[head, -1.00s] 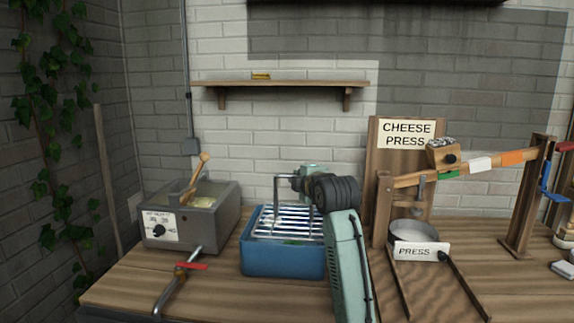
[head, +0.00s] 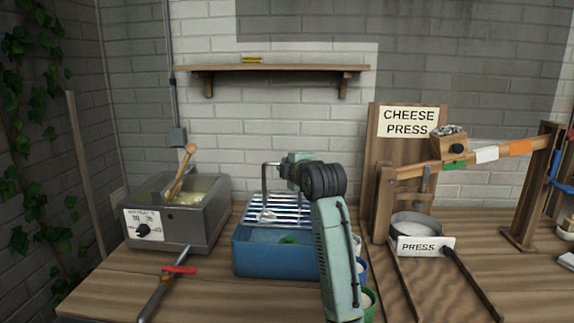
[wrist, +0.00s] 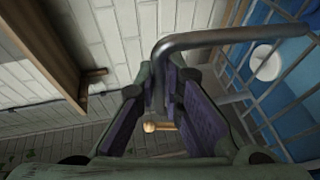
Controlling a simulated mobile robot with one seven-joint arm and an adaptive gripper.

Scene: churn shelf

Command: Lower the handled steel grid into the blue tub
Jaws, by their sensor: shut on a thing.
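The handled steel grid (head: 278,209) has parallel bars and an upright bent handle. It hangs over the rear part of the blue tub (head: 270,264); the tub's front inside shows below it, with something green (head: 290,240) in it. My gripper (head: 285,170) is shut on the handle at its top. In the wrist view, the grey handle (wrist: 215,38) runs between the purple pads of my gripper (wrist: 158,100). There the grid bars (wrist: 262,95) pass over blue and a white round thing (wrist: 264,62). My arm hides the tub's right end. I cannot tell whether grid and tub touch.
A grey heated vat (head: 180,225) with a wooden-handled tool stands left, a red-handled lever (head: 178,270) before it. Cups (head: 368,298) stand right of the tub, partly behind my arm. The cheese press (head: 415,170) is further right. A wall shelf (head: 270,69) hangs above.

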